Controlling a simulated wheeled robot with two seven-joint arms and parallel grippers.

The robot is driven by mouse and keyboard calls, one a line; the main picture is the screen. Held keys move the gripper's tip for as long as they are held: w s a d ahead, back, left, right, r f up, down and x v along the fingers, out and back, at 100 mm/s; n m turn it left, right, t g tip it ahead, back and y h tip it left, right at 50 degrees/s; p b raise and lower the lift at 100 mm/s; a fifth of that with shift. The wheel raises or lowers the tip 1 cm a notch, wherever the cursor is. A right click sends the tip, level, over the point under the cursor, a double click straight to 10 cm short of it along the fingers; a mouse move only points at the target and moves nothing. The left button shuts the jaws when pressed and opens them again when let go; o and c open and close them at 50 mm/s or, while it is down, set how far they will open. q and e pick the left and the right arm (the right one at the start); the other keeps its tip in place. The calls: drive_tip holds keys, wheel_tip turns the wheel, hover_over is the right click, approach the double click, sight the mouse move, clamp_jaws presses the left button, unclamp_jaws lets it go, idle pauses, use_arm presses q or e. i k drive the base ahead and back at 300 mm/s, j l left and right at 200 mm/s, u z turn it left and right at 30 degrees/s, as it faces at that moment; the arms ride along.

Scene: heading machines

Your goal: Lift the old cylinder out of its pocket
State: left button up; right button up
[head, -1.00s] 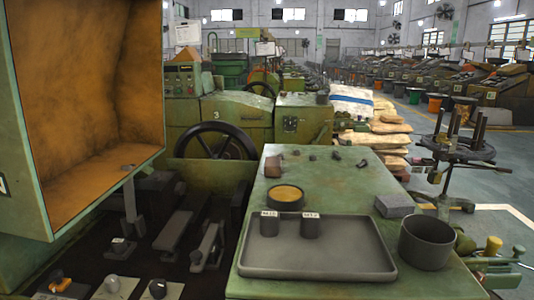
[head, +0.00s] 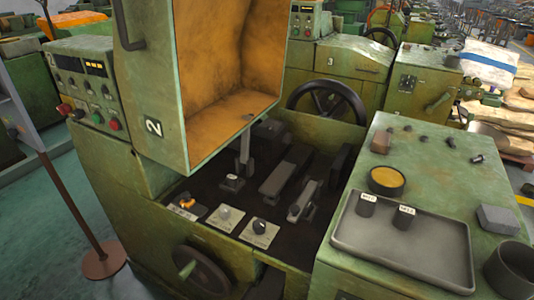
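I cannot tell for sure which part is the old cylinder or where its pocket is. Inside the open machine bed (head: 262,205), three pale plates stand in a row at the front. The left plate carries an orange piece (head: 187,203), the middle one a grey knob (head: 224,213) and the right one a dark knob (head: 260,227). On the grey tray (head: 400,262) stand two small dark cylinders with white labels, a left one (head: 367,208) and a right one (head: 402,220). Neither of my grippers is in view.
The raised guard (head: 154,127) hangs over the bed's left side. The green bench top (head: 430,150) holds a round tin with yellow contents (head: 386,180), a grey block (head: 498,219), a dark pot (head: 512,270) and small parts. A handwheel (head: 203,270) sticks out in front.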

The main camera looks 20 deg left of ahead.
sight(232, 179)
drive_tip(key=i+j+u, duration=0.1)
drive_tip(key=j+u, duration=0.15)
drive_tip(key=u, duration=0.25)
drive_tip(key=i+j+u, duration=0.2)
drive_tip(key=u, duration=0.3)
drive_tip(key=i+j+u, duration=0.1)
drive_tip(key=u, duration=0.35)
drive_tip(key=i, duration=0.05)
